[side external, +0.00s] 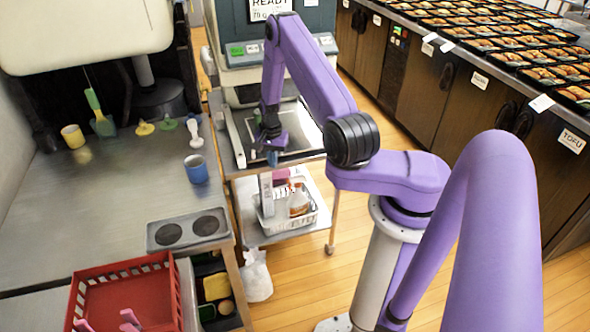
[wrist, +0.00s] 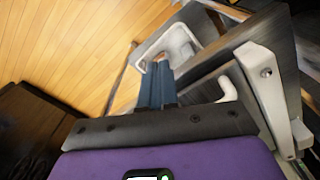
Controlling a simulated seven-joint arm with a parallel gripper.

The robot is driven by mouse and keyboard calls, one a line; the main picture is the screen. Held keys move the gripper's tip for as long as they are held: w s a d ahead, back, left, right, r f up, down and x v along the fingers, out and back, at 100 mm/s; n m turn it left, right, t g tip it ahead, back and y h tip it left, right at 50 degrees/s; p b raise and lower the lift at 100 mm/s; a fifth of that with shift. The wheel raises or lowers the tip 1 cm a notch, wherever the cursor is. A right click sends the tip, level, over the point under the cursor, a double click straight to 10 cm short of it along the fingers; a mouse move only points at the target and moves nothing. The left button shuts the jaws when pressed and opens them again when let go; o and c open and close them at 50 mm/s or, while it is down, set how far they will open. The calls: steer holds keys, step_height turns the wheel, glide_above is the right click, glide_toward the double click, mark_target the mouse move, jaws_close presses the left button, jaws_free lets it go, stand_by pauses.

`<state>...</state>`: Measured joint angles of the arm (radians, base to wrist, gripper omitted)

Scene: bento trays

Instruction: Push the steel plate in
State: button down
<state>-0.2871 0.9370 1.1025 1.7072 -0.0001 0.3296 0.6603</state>
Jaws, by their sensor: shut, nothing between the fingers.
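The steel plate (side external: 304,132) lies flat on top of a wheeled cart, in front of the machine with the READY display. My arm hides part of it in the side view. In the wrist view, the shut blue-grey fingers (wrist: 158,70) reach toward a pale rounded rim. I cannot tell whether the fingertips touch the plate.
The machine (side external: 268,55) stands behind the cart. A white basket with bottles (side external: 290,213) sits on the cart's lower shelf. A steel counter (side external: 120,195) with a blue cup (side external: 196,170) is at left. Bento trays (side external: 500,40) fill the right counter. Wooden floor lies between.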

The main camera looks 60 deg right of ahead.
steer(key=shift+s+a, duration=0.75)
step_height(320, 180, up, 7)
stand_by(0.6)
steer(key=w+a+r+n, duration=0.4)
steer(key=a+r+n, duration=0.2)
steer(key=a+r, duration=0.3)
steer(key=s+a+r+n, duration=0.2)
steer(key=a+n, duration=0.1)
steer(key=a, duration=0.2)
steer(key=s+a+r+n, duration=0.2)
steer(key=a+r+n, duration=0.15)
steer(key=a, duration=0.25)
steer(key=s+a+r+n, duration=0.1)
steer(key=s+r+n, duration=0.2)
steer(key=s+n, duration=0.4)
steer(key=s+a+r+n, duration=0.2)
steer(key=s+n, duration=0.6)
steer(key=s, duration=1)
step_height(320, 180, up, 2)
steer(key=shift+s+a+r, duration=0.15)
steer(key=shift+s, duration=0.2)
